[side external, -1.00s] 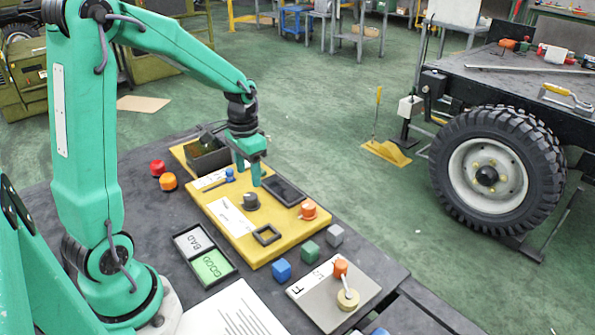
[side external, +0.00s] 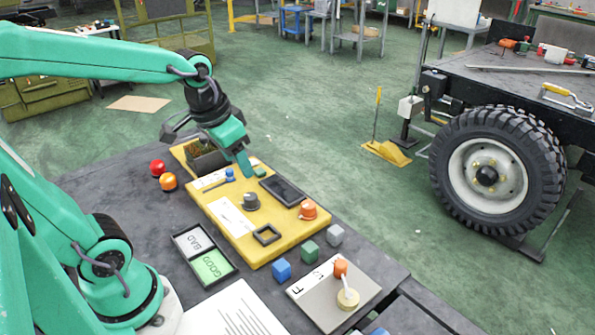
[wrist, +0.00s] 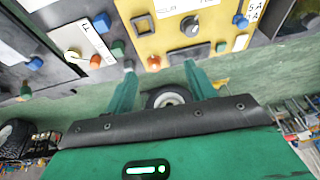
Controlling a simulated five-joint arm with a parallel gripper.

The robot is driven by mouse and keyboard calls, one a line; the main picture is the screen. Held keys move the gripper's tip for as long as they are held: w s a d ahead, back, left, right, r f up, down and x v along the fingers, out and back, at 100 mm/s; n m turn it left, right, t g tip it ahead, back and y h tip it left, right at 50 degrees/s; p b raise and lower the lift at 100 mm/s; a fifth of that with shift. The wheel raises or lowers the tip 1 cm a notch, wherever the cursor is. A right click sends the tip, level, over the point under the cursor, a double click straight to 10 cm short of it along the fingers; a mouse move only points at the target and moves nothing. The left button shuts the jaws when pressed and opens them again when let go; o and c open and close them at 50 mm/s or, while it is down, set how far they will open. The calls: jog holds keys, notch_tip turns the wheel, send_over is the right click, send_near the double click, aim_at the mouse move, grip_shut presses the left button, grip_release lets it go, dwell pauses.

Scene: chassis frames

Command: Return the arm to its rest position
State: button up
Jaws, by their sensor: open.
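My gripper (side external: 245,163) hangs above the far end of the yellow board (side external: 226,220), tilted with its fingers pointing down and to the right. In the wrist view its two fingers (wrist: 162,88) stand wide apart with nothing between them. On the board are a grey knob (side external: 251,201), a blue toggle (side external: 230,174), an orange knob (side external: 308,209), a dark tray (side external: 284,190) and a small square frame (side external: 267,235). A small green block (side external: 260,171) lies beyond the dark tray.
BAD (side external: 193,241) and GOOD (side external: 213,266) pads lie left of the board. A blue cube (side external: 281,270), green cube (side external: 309,251) and grey cube (side external: 335,235) stand near a grey plate (side external: 322,308).

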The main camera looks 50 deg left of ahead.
jog(key=s+d+r+t, duration=0.2)
jog(key=s+d, duration=0.1)
jog(key=s, duration=0.2)
jog(key=shift+s+d+r, duration=0.15)
jog(key=shift+s, duration=0.15)
